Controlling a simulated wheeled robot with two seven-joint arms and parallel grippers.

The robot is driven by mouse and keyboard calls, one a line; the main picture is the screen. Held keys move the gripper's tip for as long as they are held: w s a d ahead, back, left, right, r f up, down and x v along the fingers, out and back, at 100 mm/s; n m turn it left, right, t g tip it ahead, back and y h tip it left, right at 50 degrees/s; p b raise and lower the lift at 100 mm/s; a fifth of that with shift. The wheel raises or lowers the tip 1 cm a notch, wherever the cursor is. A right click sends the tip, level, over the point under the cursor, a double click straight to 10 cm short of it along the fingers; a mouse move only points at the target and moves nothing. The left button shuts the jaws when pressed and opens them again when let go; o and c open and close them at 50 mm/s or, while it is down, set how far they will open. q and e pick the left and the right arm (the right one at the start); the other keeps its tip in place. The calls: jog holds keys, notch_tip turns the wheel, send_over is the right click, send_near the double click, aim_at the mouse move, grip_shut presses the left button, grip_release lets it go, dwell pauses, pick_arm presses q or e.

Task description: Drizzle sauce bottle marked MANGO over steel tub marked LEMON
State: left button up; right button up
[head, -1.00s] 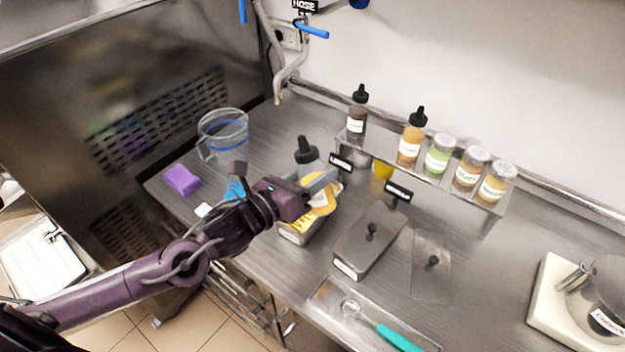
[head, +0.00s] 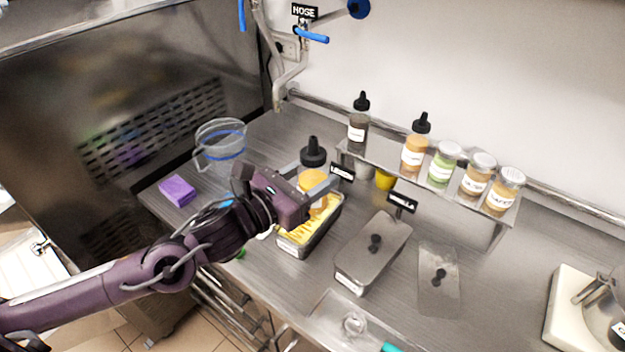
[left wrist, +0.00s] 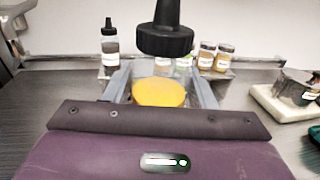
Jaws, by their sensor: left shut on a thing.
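My left gripper (head: 304,190) is shut on a squeeze bottle (head: 313,155) with a black nozzle cap and yellow-orange contents. The bottle is roughly upright, with its nozzle up. In the left wrist view the black cap (left wrist: 164,38) stands above the jaws, with yellow sauce (left wrist: 158,93) between them. The bottle's label is hidden. An open steel tub (head: 317,238) with yellow contents is just below the bottle and gripper. The tub's front label is too small to read. A black tag (head: 341,172) behind it seems to read LEMON. My right gripper is not in view.
A raised shelf (head: 470,198) behind holds two dropper-capped bottles and several jars. A lidded steel tub (head: 372,255) stands to the right. A clear pitcher (head: 220,145) and purple sponge (head: 177,190) are at the left. A white-based appliance (head: 565,310) is far right.

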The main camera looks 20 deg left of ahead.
pick_arm(q)
jog(key=shift+s, duration=0.1)
jog(key=shift+s+d+f, duration=0.1)
jog(key=shift+s+d, duration=0.05)
jog(key=shift+s, duration=0.2)
jog(key=s+d+p, duration=0.3)
jog(key=s+p, duration=0.3)
jog(key=s, duration=0.7)
jog(key=shift+s+d, duration=0.35)
